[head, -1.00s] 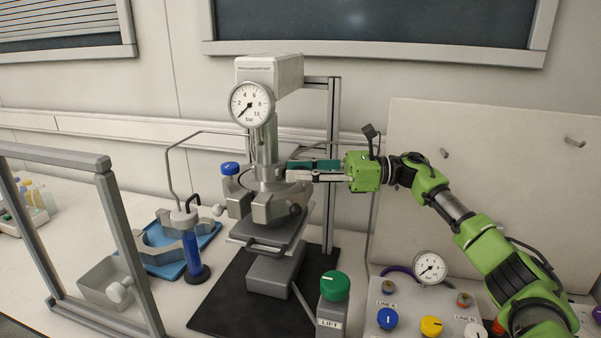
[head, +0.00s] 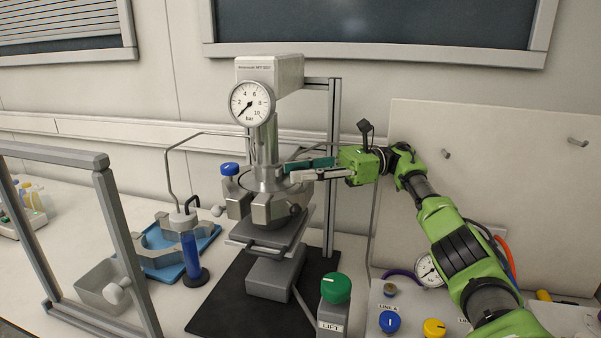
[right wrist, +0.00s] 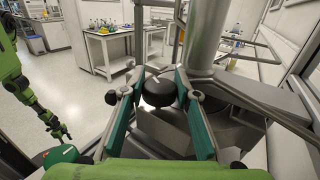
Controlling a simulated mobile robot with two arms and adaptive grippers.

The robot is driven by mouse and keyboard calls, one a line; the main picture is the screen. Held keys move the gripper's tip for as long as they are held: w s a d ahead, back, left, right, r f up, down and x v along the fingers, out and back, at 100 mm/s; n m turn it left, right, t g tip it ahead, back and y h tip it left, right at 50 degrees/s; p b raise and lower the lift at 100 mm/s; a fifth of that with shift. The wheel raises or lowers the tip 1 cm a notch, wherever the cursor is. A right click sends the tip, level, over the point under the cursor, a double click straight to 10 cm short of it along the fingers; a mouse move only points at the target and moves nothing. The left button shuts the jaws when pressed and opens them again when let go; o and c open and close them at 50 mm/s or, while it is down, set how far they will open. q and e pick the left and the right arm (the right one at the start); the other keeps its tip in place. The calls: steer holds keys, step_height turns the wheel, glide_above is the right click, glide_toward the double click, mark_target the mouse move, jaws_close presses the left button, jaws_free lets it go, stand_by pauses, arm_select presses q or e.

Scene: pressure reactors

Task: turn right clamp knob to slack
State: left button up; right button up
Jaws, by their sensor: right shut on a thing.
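The reactor vessel (head: 268,192) stands under the gauge head, with grey clamp jaws (head: 262,212) around it. The right clamp knob is hidden behind my fingers in the head view. In the right wrist view a dark round knob (right wrist: 158,91) with a pale face sits between the fingertips. My right gripper (head: 288,172) reaches in from the right of the vessel and is shut on this knob; its fingers also show in the right wrist view (right wrist: 160,80).
A pressure gauge (head: 251,104) is above the vessel, and a blue cap (head: 229,169) at its left. A green LIFT knob (head: 336,288) stands in front. A valve panel (head: 382,300) is at lower right, and a grey post frame (head: 128,240) at left.

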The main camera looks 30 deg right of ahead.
steer(key=shift+r, duration=0.2)
steer(key=o, duration=1.1)
steer(key=shift+f, duration=0.1)
step_height(320, 180, up, 10)
